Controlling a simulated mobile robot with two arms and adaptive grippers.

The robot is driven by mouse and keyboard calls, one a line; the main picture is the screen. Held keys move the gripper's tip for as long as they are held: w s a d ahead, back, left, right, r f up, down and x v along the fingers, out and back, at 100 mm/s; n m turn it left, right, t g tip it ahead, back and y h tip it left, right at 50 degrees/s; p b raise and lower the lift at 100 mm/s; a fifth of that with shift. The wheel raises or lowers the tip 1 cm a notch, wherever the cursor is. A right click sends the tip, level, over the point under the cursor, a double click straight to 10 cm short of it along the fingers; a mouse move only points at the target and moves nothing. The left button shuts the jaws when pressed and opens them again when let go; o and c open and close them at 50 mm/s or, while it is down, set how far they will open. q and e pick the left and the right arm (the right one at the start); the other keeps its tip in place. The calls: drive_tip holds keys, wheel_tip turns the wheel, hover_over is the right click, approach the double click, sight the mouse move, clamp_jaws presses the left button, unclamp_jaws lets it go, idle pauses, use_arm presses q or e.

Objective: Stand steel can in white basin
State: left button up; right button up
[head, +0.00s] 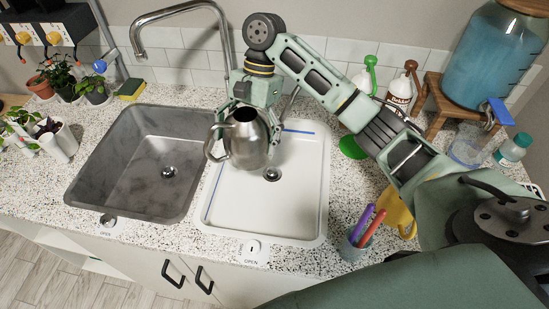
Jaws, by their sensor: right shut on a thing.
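The steel can (249,138) is a rounded metal jug with a handle on its left side. It is upright, over the upper left part of the white basin (290,215). I cannot tell whether its bottom touches the basin floor. My right gripper (262,108) is at the can's upper back and is shut on it; the can hides part of the fingers. The basin's drain shows just right of the can. My left gripper is not in view.
A grey basin (125,190) lies left of the white one, and a steel faucet (226,45) rises behind. A cup of pens (357,242), bottles (399,95) and a blue water jar (490,55) stand right. Potted plants (62,80) stand left. The white basin's front half is clear.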

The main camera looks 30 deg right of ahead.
drive_tip(key=f, duration=0.1)
drive_tip(key=f+b, duration=0.2)
drive_tip(key=shift+w+d+f, duration=0.15)
drive_tip(key=shift+w+d, duration=0.1)
drive_tip(key=shift+w, duration=0.1)
drive_tip(key=shift+w+d+f+b, duration=0.2)
drive_tip(key=shift+b, duration=0.1)
drive_tip(key=shift+w+d+f, duration=0.95)
drive_tip(key=shift+d+f, duration=0.65)
drive_tip(key=shift+f, duration=0.15)
drive_tip(key=shift+w+d+f, duration=1)
drive_tip(key=shift+d+f, duration=0.6)
drive_tip(key=shift+f, duration=0.2)
drive_tip(key=shift+w+d+f, duration=0.95)
drive_tip(key=shift+d+f, duration=0.65)
drive_tip(key=shift+f, duration=0.15)
drive_tip(key=shift+f, duration=0.1)
drive_tip(key=o, duration=0.9)
drive_tip(key=shift+f, duration=0.15)
drive_tip(key=shift+o, duration=1.3)
